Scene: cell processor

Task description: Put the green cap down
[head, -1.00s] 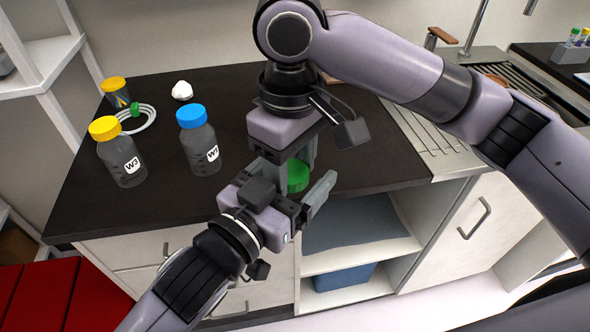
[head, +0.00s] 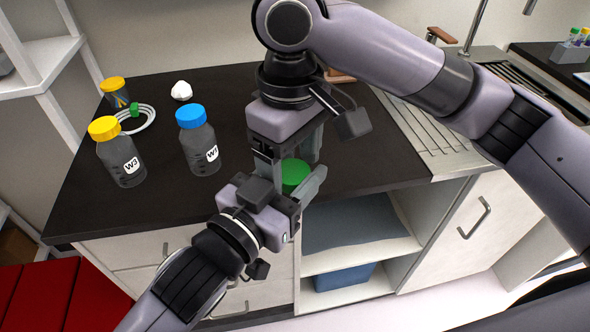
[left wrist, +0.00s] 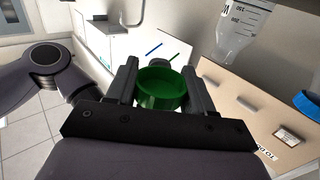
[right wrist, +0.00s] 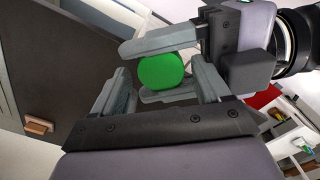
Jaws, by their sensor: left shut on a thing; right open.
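The green cap (head: 294,174) is held above the counter's front edge between the fingers of my left gripper (head: 291,182). In the left wrist view the cap (left wrist: 162,88) sits between both fingers, its hollow side showing. My right gripper (head: 289,150) points down from above, its fingers spread around the cap. In the right wrist view the cap (right wrist: 160,72) is in the left gripper's fingers, and the open right fingers (right wrist: 163,90) stand apart from it on either side.
A yellow-capped bottle marked W3 (head: 121,160) and a blue-capped bottle (head: 199,148) stand on the dark counter (head: 245,100). A small yellow-topped container (head: 114,92), a coiled tube (head: 144,118) and a white lump (head: 182,91) lie behind. A sink drainer (head: 425,135) is at right. The mid-counter is clear.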

